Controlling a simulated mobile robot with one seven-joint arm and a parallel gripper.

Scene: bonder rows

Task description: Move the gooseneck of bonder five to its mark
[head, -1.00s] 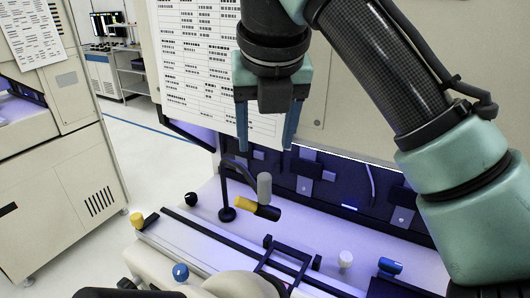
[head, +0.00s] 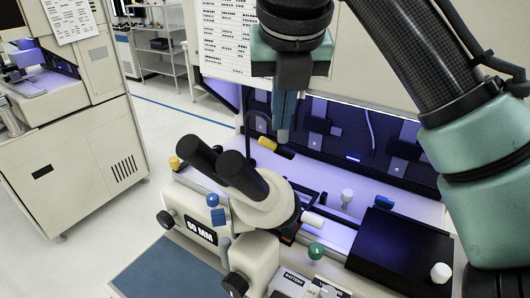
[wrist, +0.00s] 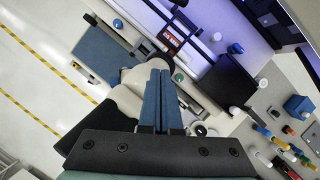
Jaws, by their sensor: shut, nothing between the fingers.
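The gooseneck (head: 250,145) is a thin black stem at the back of the bonder's lit bed in the head view. A yellow piece (head: 276,147) and a grey cylinder (head: 283,134) are at its bent end. My gripper (head: 283,122) is shut and empty, its two blue fingers together pointing down. In the head view the fingertips overlap the top of the grey cylinder; I cannot tell whether they touch. The wrist view shows the closed fingers (wrist: 158,98) over the microscope. The gooseneck's foot is hidden behind the eyepieces, and I cannot make out its mark.
A microscope (head: 245,185) with black eyepieces stands in front of the bed. A black box (head: 400,250) is at right. A blue mat (head: 165,268) lies in front. Small bottles (wrist: 285,140) crowd the right bench in the wrist view. Open floor lies left.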

